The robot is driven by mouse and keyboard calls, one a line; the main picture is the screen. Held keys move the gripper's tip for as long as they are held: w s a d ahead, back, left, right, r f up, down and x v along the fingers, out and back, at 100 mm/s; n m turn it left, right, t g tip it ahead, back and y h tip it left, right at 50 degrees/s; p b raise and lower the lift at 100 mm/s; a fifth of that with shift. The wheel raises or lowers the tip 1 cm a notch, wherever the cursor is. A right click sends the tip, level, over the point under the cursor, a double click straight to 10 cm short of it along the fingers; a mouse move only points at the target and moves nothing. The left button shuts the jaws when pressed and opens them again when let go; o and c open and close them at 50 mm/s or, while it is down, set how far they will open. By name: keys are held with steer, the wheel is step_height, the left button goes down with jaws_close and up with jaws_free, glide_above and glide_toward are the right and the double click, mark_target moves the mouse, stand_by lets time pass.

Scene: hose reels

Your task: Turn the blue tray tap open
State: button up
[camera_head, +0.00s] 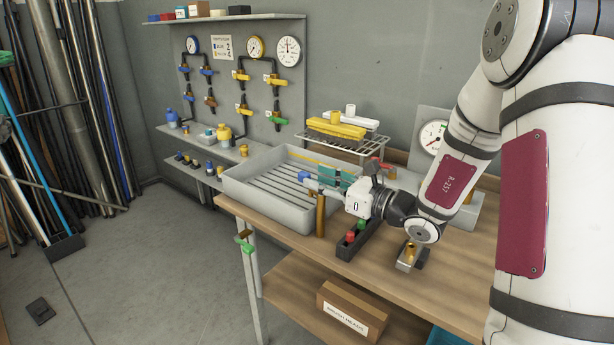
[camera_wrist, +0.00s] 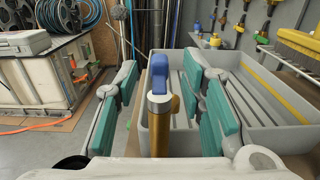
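The blue tray tap has a blue lever handle (camera_head: 304,177) on top of an upright brass post (camera_head: 320,215) at the front corner of the grey ribbed tray (camera_head: 270,207). In the wrist view, the blue handle (camera_wrist: 160,78) stands between my fingers, pointing away from the camera, with the brass body (camera_wrist: 163,128) below it. My gripper (camera_head: 326,182) is open around the tap. Its teal pads lie to either side of the handle, with visible gaps, in the wrist view (camera_wrist: 163,95). The handle's near end is partly hidden in the head view.
A black box with red and green buttons (camera_head: 352,240) and a small brass fitting (camera_head: 409,254) are on the bench near my wrist. A wire rack (camera_head: 345,143) with yellow parts stands behind the tray. A green tap (camera_head: 246,247) hangs by the bench's front leg.

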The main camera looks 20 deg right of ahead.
mark_target(309, 176)
steer(key=shift+x, duration=2.1)
jaws_close()
